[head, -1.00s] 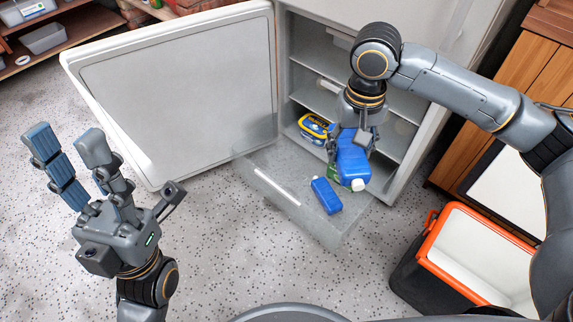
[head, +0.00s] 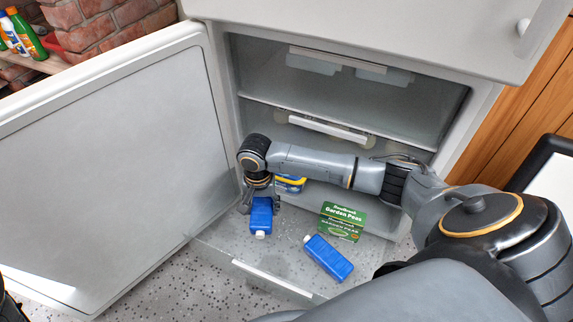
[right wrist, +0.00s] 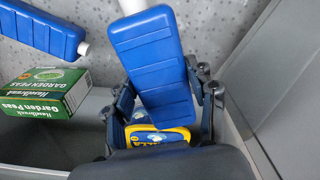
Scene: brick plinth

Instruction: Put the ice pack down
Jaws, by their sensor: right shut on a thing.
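My right gripper (head: 260,203) is shut on a blue ice pack (head: 261,219) with a white cap, at the left end of the open clear freezer drawer (head: 212,245). In the right wrist view this ice pack (right wrist: 152,62) sits between the fingers, cap end away from the palm. It hangs tilted beside the blue-and-yellow tub (head: 291,184), which it partly hides. I cannot tell whether it touches the drawer. A second blue ice pack (head: 328,258) lies toward the drawer's front right. My left gripper's fingers are out of view.
A green Garden Peas box (head: 342,221) stands in the drawer, right of the held ice pack. The open freezer door (head: 110,165) is close on the left. Shut upper drawers (head: 325,130) are above my forearm. Bare drawer floor lies between the held pack and the second one.

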